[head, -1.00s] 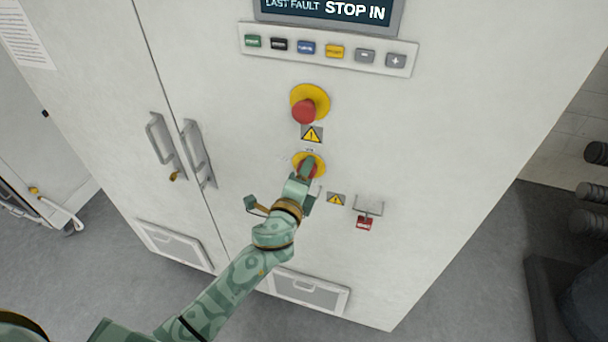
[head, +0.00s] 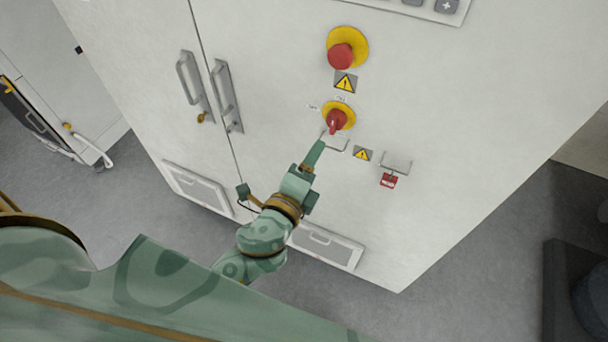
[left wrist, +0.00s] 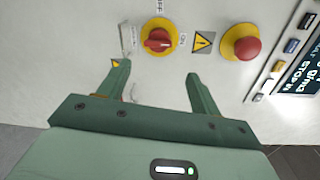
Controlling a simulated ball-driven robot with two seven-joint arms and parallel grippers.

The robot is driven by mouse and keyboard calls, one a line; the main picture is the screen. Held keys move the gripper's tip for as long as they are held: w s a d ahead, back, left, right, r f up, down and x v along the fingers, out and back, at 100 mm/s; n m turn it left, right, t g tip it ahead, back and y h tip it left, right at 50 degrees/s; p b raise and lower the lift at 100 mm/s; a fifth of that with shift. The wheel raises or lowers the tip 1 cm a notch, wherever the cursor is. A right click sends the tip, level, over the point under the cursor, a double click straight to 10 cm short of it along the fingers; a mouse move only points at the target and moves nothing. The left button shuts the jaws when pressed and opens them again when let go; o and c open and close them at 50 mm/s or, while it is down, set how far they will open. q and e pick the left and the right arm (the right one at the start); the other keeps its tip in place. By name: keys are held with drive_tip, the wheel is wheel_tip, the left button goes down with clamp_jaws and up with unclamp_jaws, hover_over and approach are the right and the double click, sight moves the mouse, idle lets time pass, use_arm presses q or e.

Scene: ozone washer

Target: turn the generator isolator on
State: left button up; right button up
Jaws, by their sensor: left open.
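The isolator is a red rotary knob on a yellow round plate (head: 338,118) on the cabinet front, below a red emergency button. It also shows in the left wrist view (left wrist: 158,40), where its handle lies roughly left-right, in line with a small label on its right. A label above it there seems to read OFF. My left gripper (head: 318,148) is open, just below the knob in the head view and apart from it. In the left wrist view its two fingers (left wrist: 157,72) are spread, with the knob beyond them and nothing between. My right gripper is not in view.
The emergency button (head: 342,55) sticks out above the knob. A metal hasp (head: 335,142) sits just below the knob; a bracket with a red tag (head: 389,181) hangs to the right. Door handles (head: 222,95) stand out at left.

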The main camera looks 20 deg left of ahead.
use_arm(q)
drive_tip(key=shift+s+r+b, duration=0.15)
drive_tip(key=shift+s+b, duration=0.15)
drive_tip(key=shift+s, duration=1.4)
drive_tip(key=s+a+f+n+g+b, duration=0.15)
drive_tip(key=s+f+n+g, duration=0.25)
drive_tip(key=f, duration=1.3)
drive_tip(key=s+f+n+g+b, duration=0.2)
drive_tip(key=s+f+n+g, duration=0.25)
drive_tip(key=f, duration=1.15)
drive_tip(key=s+a+f+n+g+b, duration=0.2)
drive_tip(key=s+f+n+b, duration=0.1)
drive_tip(key=s+f, duration=0.5)
drive_tip(key=s+a+f+n+g+b, duration=0.2)
drive_tip(key=s+a+f+g+b, duration=0.1)
drive_tip(key=s+f, duration=0.6)
drive_tip(key=s+a+f+n+g+b, duration=0.3)
drive_tip(key=s+f+b, duration=0.2)
drive_tip(key=s+f, duration=0.4)
wheel_tip(320, 180, down, 4)
drive_tip(key=shift+a+n+y, duration=0.25)
drive_tip(key=shift+n+y, duration=0.05)
drive_tip(key=shift+n, duration=0.05)
